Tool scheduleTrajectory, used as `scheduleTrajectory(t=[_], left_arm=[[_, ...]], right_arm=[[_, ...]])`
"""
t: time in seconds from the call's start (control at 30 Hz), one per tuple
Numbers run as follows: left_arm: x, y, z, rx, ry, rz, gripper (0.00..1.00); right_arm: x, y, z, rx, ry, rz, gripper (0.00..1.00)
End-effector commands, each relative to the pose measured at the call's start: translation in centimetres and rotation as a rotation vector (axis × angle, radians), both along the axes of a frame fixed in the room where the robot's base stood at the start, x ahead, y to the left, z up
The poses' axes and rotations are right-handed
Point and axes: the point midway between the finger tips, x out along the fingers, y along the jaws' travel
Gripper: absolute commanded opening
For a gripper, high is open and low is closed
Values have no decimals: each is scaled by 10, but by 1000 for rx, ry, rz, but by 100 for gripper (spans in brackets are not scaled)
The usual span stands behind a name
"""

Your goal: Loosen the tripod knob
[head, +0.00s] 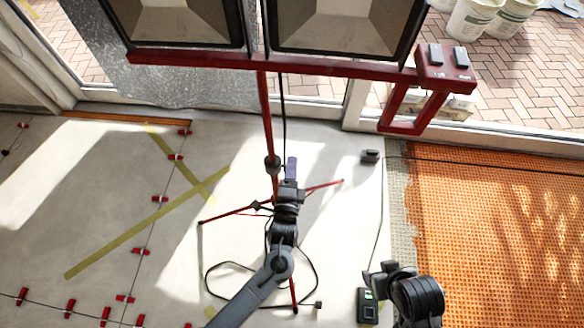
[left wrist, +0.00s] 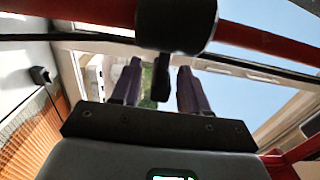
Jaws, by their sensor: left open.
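The tripod is a red stand with a red pole (head: 266,110), spread legs and a black collar (head: 272,163). In the left wrist view the black collar (left wrist: 176,25) sits around the red pole (left wrist: 262,40). A dark knob (left wrist: 162,78) projects from the collar. My left gripper (head: 291,168), with purple fingers, is open at the pole, just right of the collar in the head view. In the left wrist view its fingers (left wrist: 157,85) stand on either side of the knob, with gaps visible. My right gripper's fingers do not show.
Two large lamps (head: 345,25) hang on a red crossbar (head: 200,60) over the pole. A black cable (head: 215,264) loops on the floor by the legs. Red tile clips (head: 140,251) dot the left floor. Orange matting (head: 490,230) covers the right.

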Motion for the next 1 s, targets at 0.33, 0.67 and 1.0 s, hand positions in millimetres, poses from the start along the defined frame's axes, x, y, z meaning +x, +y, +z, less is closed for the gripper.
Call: scheduleTrajectory(t=[0.33,0.67,1.0], left_arm=[[11,-1,1,-1,-1,-1,45],[11,-1,1,-1,-1,0,16],[11,-1,-1,-1,-13,0,0]], right_arm=[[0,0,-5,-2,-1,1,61],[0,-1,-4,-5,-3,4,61],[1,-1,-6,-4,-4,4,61]])
